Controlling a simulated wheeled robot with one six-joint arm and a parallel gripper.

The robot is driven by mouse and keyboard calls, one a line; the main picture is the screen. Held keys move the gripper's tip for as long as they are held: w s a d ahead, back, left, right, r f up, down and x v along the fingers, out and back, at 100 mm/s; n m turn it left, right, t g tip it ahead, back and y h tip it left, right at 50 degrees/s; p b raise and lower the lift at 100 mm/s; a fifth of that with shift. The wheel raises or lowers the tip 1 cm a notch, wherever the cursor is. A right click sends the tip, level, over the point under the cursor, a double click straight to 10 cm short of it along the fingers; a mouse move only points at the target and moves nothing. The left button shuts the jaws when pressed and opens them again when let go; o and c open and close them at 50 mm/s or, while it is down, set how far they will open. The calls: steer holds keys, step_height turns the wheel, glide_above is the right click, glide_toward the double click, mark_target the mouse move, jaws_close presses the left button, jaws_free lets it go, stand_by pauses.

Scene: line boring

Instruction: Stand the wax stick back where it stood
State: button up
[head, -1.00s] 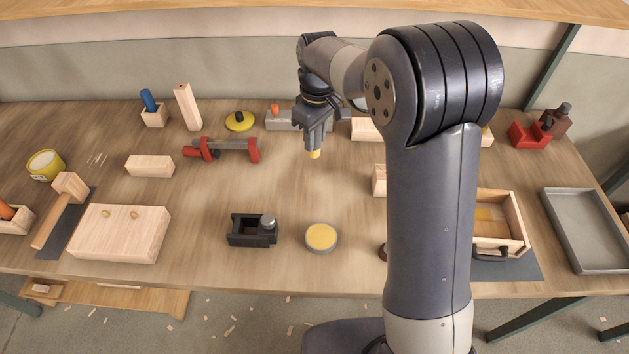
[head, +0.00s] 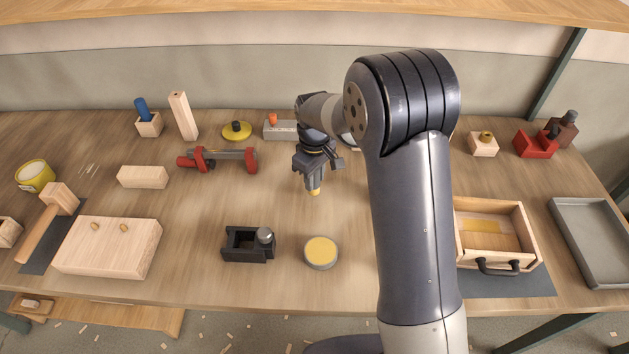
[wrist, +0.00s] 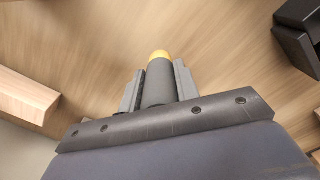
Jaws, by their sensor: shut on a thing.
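My gripper (head: 313,180) is shut on the wax stick (head: 315,191), a grey cylinder with a yellow end, held tip down above the middle of the bench. In the wrist view the stick (wrist: 160,80) sits between both fingers, its yellow end pointing away from the gripper. The stick's upper part is hidden by the gripper. I cannot tell which spot it stood on. A round grey tin with a yellow top (head: 321,252) lies nearer me, below the gripper in the head view.
A black block with a square opening (head: 248,245) stands left of the tin. A red-jawed clamp (head: 218,160) lies left of my gripper. A wooden box (head: 500,232) and grey tray (head: 592,240) are at right. Bare bench surrounds the area beneath the stick. My arm hides part of the bench.

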steer(key=shift+f, duration=1.05)
steer(key=shift+f, duration=0.15)
steer(key=o, duration=1.1)
step_height(320, 180, up, 12)
steer(key=shift+r+b, duration=0.15)
steer(key=shift+b, duration=0.4)
